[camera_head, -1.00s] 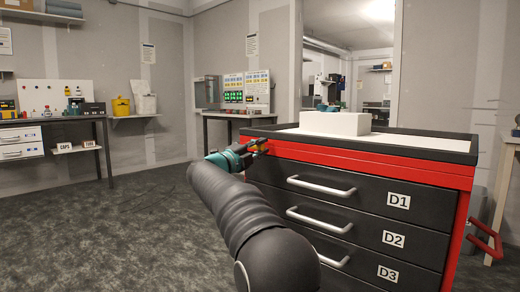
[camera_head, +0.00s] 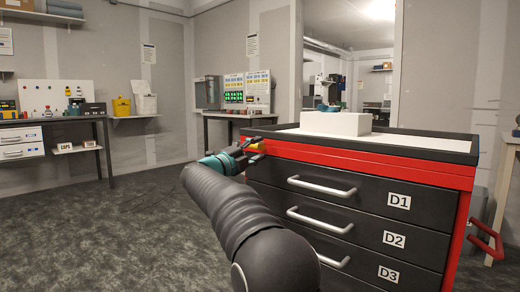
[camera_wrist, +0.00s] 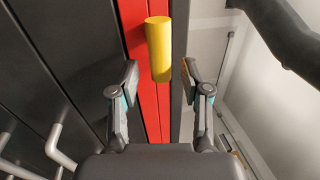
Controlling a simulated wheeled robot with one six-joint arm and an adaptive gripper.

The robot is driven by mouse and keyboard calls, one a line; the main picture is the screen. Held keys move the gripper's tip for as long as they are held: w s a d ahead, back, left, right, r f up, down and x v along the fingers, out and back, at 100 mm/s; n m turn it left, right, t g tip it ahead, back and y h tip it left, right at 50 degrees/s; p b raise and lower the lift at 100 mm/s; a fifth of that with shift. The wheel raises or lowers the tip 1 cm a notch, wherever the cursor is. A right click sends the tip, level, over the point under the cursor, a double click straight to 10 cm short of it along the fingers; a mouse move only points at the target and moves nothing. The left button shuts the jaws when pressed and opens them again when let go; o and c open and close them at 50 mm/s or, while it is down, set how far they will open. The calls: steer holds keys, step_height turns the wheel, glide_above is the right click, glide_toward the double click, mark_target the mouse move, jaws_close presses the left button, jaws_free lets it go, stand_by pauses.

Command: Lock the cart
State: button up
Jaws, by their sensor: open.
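The cart (camera_head: 350,170) is a red and black drawer cabinet with a pale top, standing at the right in the head view. A yellow cylindrical lever (camera_wrist: 159,48) stands out from the red strip at the cart's upper edge in the wrist view. It also shows small by the cart's left corner in the head view (camera_head: 257,146). My gripper (camera_wrist: 160,72) is open, with one finger on each side of the lever's near end. I see gaps between the fingers and the lever. In the head view my gripper (camera_head: 248,154) is partly hidden by my arm.
Silver drawer handles (camera_head: 320,187) stick out from the drawers labelled D1 to D3. A white block (camera_head: 335,124) sits on the cart top. The floor (camera_head: 110,230) left of the cart is clear.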

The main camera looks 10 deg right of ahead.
steer(key=v, duration=1)
